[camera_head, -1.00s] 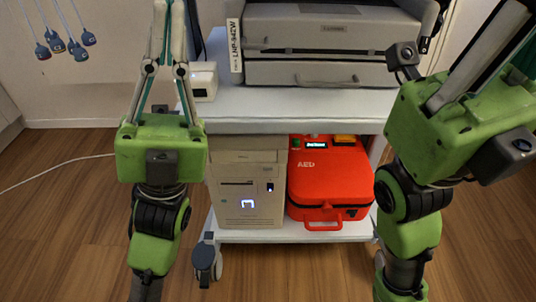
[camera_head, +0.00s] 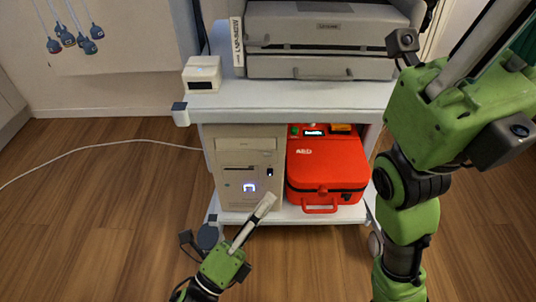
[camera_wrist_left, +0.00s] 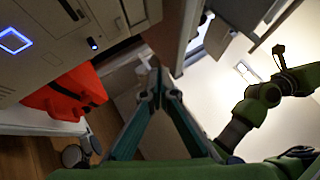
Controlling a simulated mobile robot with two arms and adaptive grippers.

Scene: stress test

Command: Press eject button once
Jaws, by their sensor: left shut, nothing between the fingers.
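A beige computer tower (camera_head: 232,197) stands on the lower shelf of a white cart. Its front has drive slots, a blue-lit square (camera_head: 249,187) and a small dark switch (camera_head: 270,172). I cannot tell which part is the eject button. My left gripper (camera_head: 268,202) is shut and empty, its tips in front of the tower's lower right in the head view. In the left wrist view the tower (camera_wrist_left: 45,62) is at upper left, with the blue-lit square (camera_wrist_left: 15,40) at the edge and the shut fingertips (camera_wrist_left: 154,72) right of it. My right gripper (camera_head: 488,45) points up at right; its tips are out of frame.
A red AED case (camera_head: 325,172) stands right of the tower. A grey printer (camera_head: 320,67) and a small white box (camera_head: 202,75) are on the cart top (camera_head: 290,103). A white cable (camera_head: 90,147) lies on the floor at left.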

